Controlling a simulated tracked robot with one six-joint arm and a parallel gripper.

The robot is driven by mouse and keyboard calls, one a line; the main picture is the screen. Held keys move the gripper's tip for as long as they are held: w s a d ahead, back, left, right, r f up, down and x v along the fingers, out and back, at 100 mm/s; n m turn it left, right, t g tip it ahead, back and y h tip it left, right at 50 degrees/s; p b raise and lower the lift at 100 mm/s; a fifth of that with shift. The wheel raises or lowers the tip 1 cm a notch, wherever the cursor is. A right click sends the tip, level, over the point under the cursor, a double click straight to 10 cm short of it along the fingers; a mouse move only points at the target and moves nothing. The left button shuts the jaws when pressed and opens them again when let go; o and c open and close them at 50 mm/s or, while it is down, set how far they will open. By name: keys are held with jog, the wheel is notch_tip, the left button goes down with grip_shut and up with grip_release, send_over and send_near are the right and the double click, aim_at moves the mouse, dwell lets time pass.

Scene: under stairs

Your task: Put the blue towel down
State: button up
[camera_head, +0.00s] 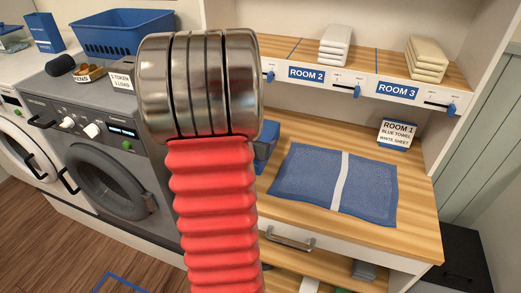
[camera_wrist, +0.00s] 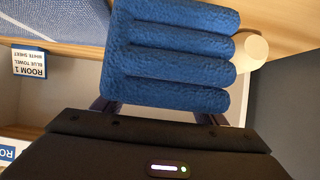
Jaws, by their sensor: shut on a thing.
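A folded blue towel (camera_wrist: 165,50) fills the middle of the wrist view, its rounded layers facing right. My gripper (camera_wrist: 155,106) is shut on it, with dark fingers showing at either side of its lower edge. A blue mat (camera_head: 310,180) with a white stripe lies flat on the wooden counter; part of it shows at the upper left of the wrist view (camera_wrist: 50,18). The towel appears above the counter, but the gap is unclear. My red arm and metal rings cover the middle of the head view, hiding my gripper there.
A ROOM 1 card (camera_head: 397,134) reading blue towel, white sheet stands behind the mat. A shelf (camera_head: 290,46) above holds white cloths (camera_head: 335,45) and cream cloths (camera_head: 427,60). Washing machines (camera_head: 105,140) and a blue basket (camera_head: 120,33) are left. A blue block (camera_head: 265,145) shows beside my arm.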

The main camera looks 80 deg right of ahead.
jog(key=shift+f, duration=2.05)
jog(key=shift+f, duration=0.1)
jog(key=o, duration=1.5)
jog(key=shift+a, duration=0.1)
